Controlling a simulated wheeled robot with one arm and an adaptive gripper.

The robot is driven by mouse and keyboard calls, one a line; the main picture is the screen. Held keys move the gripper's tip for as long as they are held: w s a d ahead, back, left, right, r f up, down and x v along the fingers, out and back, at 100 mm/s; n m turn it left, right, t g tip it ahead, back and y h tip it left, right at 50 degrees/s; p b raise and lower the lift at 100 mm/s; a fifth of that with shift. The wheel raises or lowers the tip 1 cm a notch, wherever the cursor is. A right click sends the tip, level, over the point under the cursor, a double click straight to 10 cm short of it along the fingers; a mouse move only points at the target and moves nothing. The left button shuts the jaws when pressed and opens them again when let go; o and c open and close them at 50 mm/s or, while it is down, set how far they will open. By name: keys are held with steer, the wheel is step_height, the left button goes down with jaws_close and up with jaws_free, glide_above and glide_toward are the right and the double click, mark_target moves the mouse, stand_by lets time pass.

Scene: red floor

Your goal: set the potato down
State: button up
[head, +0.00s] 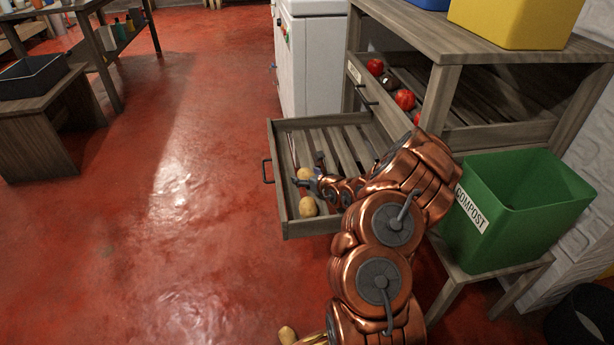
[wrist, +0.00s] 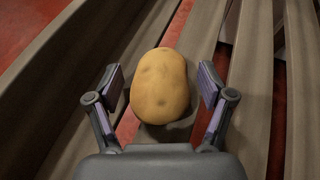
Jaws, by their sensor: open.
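A tan potato (wrist: 160,86) lies on the wooden slats of a pulled-out drawer (head: 277,190), between my gripper's fingers in the wrist view. My gripper (wrist: 162,88) is open, with a finger on each side of the potato and gaps visible beside it. In the head view my gripper (head: 311,172) reaches down into the drawer around this potato (head: 304,173). A second potato (head: 308,206) lies in the drawer nearer the front corner, apart from the first. My arm hides part of the drawer's right side.
A rack holds an upper drawer with red produce (head: 405,99). A green compost bin (head: 512,212) stands on a low stand at right. A yellow crate (head: 515,22) is on top of the rack.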

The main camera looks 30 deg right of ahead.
steer(key=shift+r, duration=0.1)
steer(key=shift+s+r, duration=0.2)
steer(key=shift+r, duration=0.05)
steer(key=p+v, duration=0.4)
steer(key=v, duration=0.7)
steer(key=shift+s, duration=0.25)
